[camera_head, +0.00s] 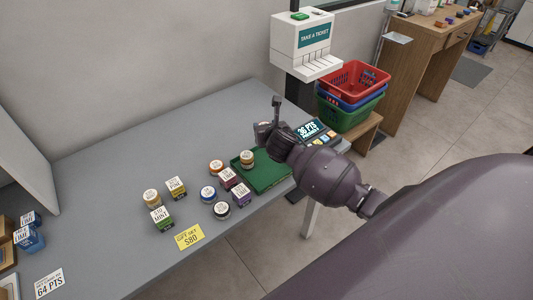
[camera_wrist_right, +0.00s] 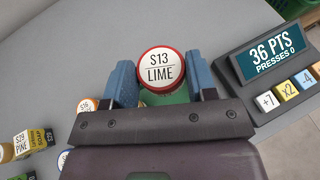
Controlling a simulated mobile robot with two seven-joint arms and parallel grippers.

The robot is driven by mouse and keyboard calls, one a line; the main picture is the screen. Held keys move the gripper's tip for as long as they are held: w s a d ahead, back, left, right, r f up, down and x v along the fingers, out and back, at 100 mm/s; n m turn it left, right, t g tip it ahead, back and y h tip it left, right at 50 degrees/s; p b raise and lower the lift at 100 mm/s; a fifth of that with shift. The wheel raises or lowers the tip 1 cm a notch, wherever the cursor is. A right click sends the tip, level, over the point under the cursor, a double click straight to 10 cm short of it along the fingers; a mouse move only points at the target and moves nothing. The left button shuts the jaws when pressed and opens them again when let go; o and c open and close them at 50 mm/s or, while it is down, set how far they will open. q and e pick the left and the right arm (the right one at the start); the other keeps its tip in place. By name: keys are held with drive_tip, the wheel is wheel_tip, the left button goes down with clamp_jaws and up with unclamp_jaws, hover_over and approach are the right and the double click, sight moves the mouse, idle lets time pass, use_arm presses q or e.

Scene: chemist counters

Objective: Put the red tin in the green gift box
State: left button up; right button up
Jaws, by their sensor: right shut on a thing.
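The held tin (camera_wrist_right: 160,68) has a red rim and a pale lid reading S13 LIME. My right gripper (camera_wrist_right: 161,82) is shut on it, one blue finger on each side. The box is a low, open green tray, partly covered by my right arm. In the head view the right gripper (camera_head: 266,134) is above its far side, fingertips hidden. My left gripper is out of view.
Several tins and small cartons (camera_head: 228,178) stand left of the box. A points display (camera_head: 308,131) with buttons is just right of the gripper. A ticket dispenser (camera_head: 305,45) and stacked baskets (camera_head: 353,85) are behind. The far left counter (camera_head: 120,150) is clear.

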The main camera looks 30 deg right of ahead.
drive_tip(key=b, duration=0.1)
hover_over(266, 159)
wheel_tip(266, 159, down, 7)
drive_tip(key=shift+r, duration=0.15)
drive_tip(key=shift+f+b, duration=0.7)
drive_tip(key=shift+f, duration=1.3)
drive_tip(key=shift+r, duration=0.1)
drive_tip(key=shift+s, duration=0.1)
drive_tip(key=shift+f, duration=0.2)
drive_tip(key=o, duration=0.7)
drive_tip(key=shift+c, duration=0.2)
